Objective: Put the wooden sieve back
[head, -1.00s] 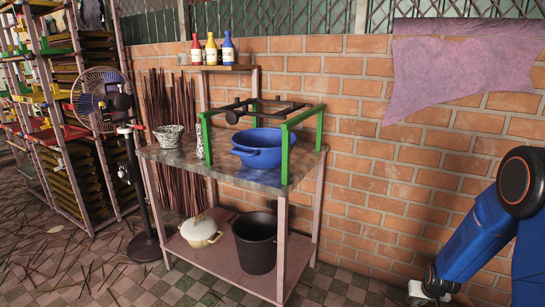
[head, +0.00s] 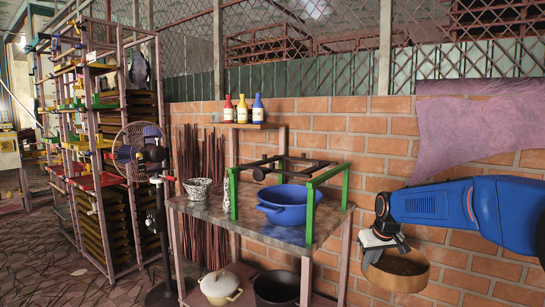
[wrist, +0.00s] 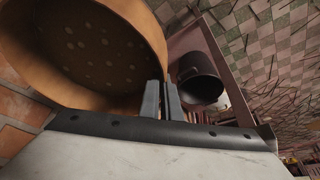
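The wooden sieve (head: 402,273) is a round, light-brown sieve with a dark mesh. It hangs in the air to the right of the table, in front of the brick wall. My gripper (head: 371,257) is shut on its left rim. In the wrist view the sieve (wrist: 85,45) fills the upper left, with its perforated bottom showing. The two fingers of my gripper (wrist: 162,100) are close together at its rim there. A green-legged stand (head: 331,174) with dark bars on top is on the table (head: 190,208). A blue pot (head: 284,213) sits under the bars.
A black bucket (head: 277,288) and a cream lidded pot (head: 220,287) are on the lower shelf. A speckled bowl (head: 197,190) and vase are at the table's left. Sauce bottles stand on a small wall shelf (head: 250,125). A fan (head: 140,150) stands left of the table.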

